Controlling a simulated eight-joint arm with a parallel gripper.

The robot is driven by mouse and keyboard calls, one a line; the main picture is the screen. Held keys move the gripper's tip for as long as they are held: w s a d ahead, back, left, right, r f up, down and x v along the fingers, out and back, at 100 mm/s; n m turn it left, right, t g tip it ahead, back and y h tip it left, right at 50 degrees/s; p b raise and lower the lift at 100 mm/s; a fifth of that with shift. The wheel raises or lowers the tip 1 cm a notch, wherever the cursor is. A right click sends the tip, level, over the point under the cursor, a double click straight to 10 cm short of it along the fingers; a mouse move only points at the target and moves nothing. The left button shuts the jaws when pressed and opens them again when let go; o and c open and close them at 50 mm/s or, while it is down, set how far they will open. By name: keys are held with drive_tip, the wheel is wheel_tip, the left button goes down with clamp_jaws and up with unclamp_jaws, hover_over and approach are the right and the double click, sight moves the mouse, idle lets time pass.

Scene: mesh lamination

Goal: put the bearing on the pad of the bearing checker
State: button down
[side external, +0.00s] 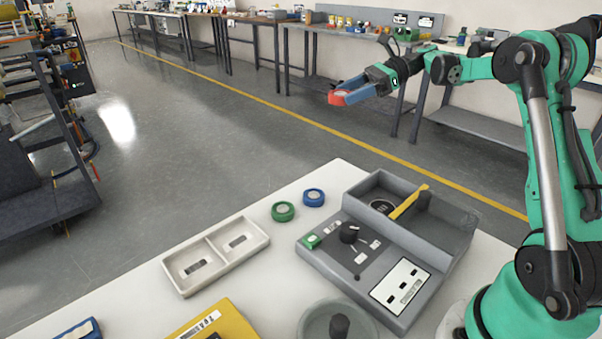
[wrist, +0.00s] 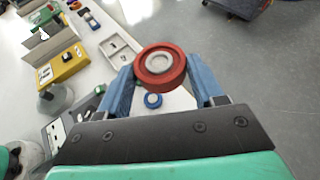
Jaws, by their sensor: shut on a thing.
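A red bearing (side external: 338,98) with a pale centre is held between the blue fingers of my gripper (side external: 351,91), high above and behind the table. The red bearing also shows large in the wrist view (wrist: 160,66), with a finger on each side. The grey bearing checker (side external: 329,263) sits on the table, far below and apart from my gripper. It has a black round post (side external: 349,232), a small green part and a white label plate on top. I cannot tell for sure which part is its pad.
A green bearing (side external: 283,211) and a blue bearing (side external: 314,197) lie on the white table. A pale two-compartment tray (side external: 262,242) is at left. A grey open bin (side external: 445,240) with a yellow-handled tool adjoins the checker. A yellow case (side external: 232,320) and grey round base (side external: 311,324) stand in front.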

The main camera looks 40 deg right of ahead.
sight(347, 183)
drive_tip(key=shift+s+d+f, duration=0.2)
drive_tip(key=shift+s+d, duration=0.05)
drive_tip(key=shift+d, duration=0.1)
wheel_tip(347, 183, down, 20)
drive_tip(key=shift+r, duration=0.15)
drive_tip(key=shift+c, duration=0.6)
unclamp_jaws()
